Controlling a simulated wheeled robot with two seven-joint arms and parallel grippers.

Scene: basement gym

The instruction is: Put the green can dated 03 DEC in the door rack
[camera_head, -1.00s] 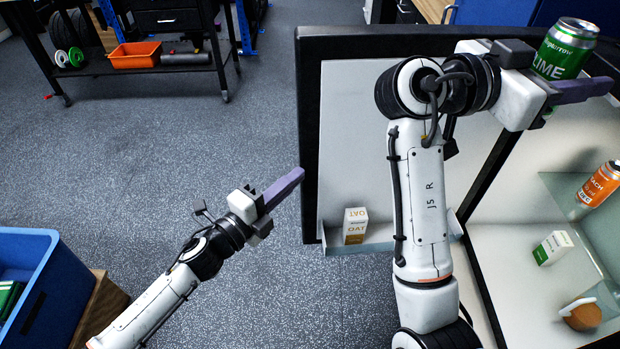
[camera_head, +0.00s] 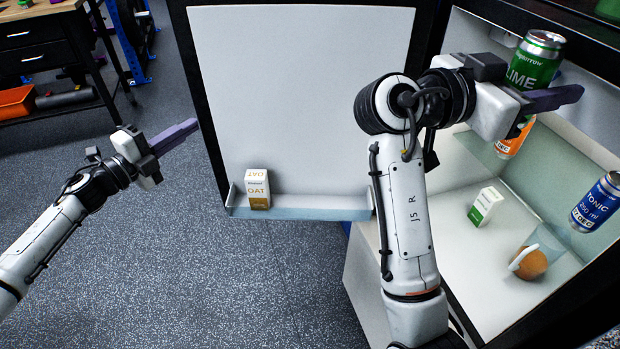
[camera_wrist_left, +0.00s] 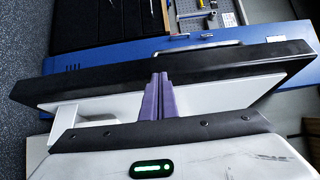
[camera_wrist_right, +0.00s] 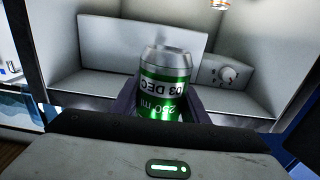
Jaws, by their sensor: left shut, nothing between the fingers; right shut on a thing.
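My right gripper (camera_head: 545,98) is shut on a green can (camera_head: 535,62) marked LIME, held upright in front of the open fridge. In the right wrist view the can (camera_wrist_right: 163,88) sits between the fingers, and its band reads 03 DEC and 250 ml. The door rack (camera_head: 310,207) is a shallow ledge low on the inner side of the open fridge door (camera_head: 300,90). A white OAT carton (camera_head: 257,188) stands at the rack's left end; the rack to its right is bare. My left gripper (camera_head: 180,135) is shut and empty, left of the door.
Inside the fridge are a white and green carton (camera_head: 485,207), a blue TONIC can (camera_head: 597,202), an orange can (camera_head: 513,138) partly behind my right gripper, and a brown round item (camera_head: 530,263). A tool bench (camera_head: 45,60) stands far left.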

